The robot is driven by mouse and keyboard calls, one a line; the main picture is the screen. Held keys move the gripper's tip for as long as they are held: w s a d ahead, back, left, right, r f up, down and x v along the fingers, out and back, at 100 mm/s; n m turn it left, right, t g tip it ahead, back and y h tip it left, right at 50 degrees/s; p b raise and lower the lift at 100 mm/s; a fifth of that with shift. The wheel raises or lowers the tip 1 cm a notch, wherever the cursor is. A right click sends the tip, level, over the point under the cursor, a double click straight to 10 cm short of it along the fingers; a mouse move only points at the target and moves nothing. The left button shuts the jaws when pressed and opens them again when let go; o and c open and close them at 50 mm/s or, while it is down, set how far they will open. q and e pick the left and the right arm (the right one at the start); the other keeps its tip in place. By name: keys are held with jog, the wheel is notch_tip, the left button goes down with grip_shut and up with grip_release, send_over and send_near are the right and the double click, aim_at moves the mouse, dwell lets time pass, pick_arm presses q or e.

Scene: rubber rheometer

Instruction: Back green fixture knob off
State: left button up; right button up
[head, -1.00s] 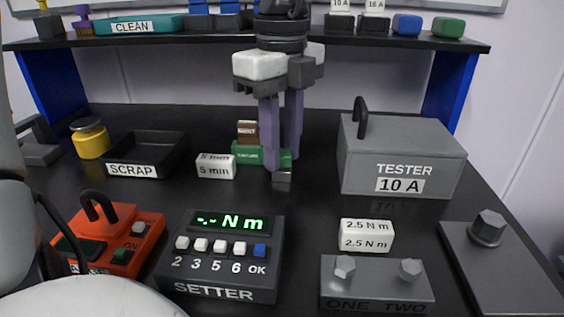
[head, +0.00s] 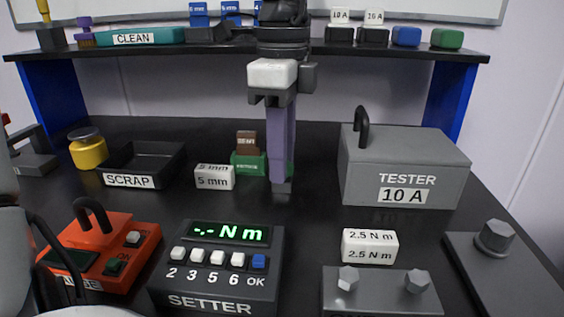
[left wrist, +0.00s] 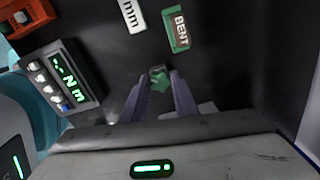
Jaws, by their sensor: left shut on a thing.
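Whether the knob is still joined to the fixture cannot be told. My right gripper is not in view.
A white 5 mm block (head: 214,177) and the black SCRAP tray (head: 170,163) stand to the left. The grey TESTER (head: 405,160) is to the right. The SETTER (head: 215,285) and a white 2.5 N m block (head: 369,247) are in front. A shelf (head: 200,51) runs behind.

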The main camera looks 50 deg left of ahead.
pick_arm(q)
jog(key=n, duration=0.3)
jog(key=shift+n, duration=0.4)
jog(key=o, duration=0.9)
